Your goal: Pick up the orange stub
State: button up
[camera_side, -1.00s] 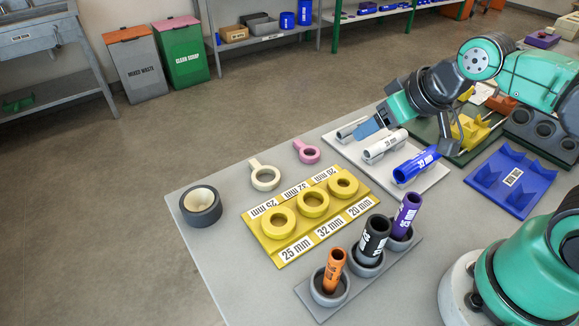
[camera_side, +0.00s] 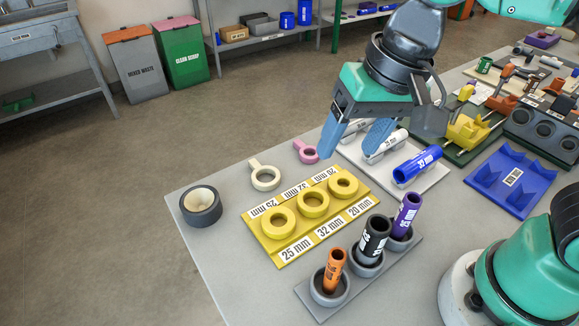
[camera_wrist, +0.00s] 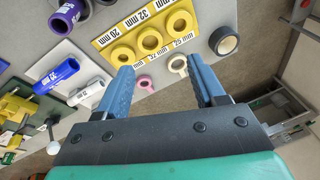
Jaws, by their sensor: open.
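The orange stub (camera_side: 334,268) stands slightly tilted in the nearest cup of a grey three-cup holder (camera_side: 322,312) at the front of the table. A black stub (camera_side: 374,237) and a purple stub (camera_side: 406,213) stand in the other cups. My gripper (camera_side: 352,152) is open and empty, above the far side of the table, behind the yellow ring plate and well away from the orange stub. In the wrist view my gripper (camera_wrist: 165,78) has its blue fingers spread wide with nothing between them. I cannot make out the orange stub in that view.
A yellow plate (camera_side: 290,251) with three yellow rings lies left of the holder. Cream (camera_side: 264,178) and pink (camera_side: 306,152) ring tools and a dark round cup (camera_side: 200,206) are nearby. A blue tube (camera_side: 418,165) lies on a white rack. The table's front left is clear.

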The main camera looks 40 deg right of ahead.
aim_at(338, 254)
jog(key=s+a+m+g+h, duration=0.2)
jog(key=s+a+m+g, duration=0.1)
jog(key=s+a, duration=0.3)
jog(key=shift+y, duration=0.3)
jog(key=f, duration=0.7)
jog(key=shift+w+d+f, duration=0.15)
jog(key=shift+w+d, duration=0.05)
jog(key=shift+f, duration=3.05)
grip_shut()
